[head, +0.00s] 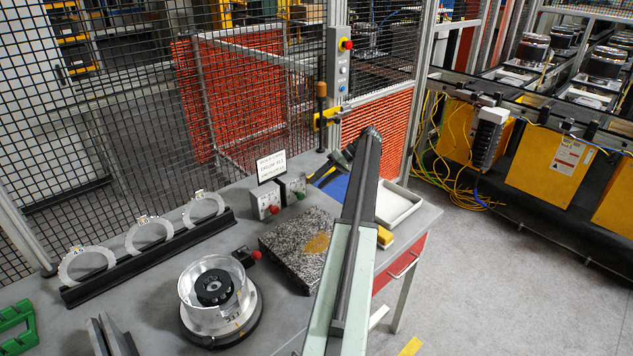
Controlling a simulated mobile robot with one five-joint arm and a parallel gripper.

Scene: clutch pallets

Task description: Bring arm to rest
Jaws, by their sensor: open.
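My arm rises from the bottom centre of the head view as a pale green and dark grey link (345,265), stretching up and away over the right part of the workbench. Its far joint (370,135) stands above the back of the bench. From there a dark part slopes down to the left, ending in my gripper (322,174), small and partly hidden behind the link. The gripper is open, and I see nothing held in it. The gap between its fingertips is too small to make out clearly.
Mesh fencing (110,130) stands behind.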

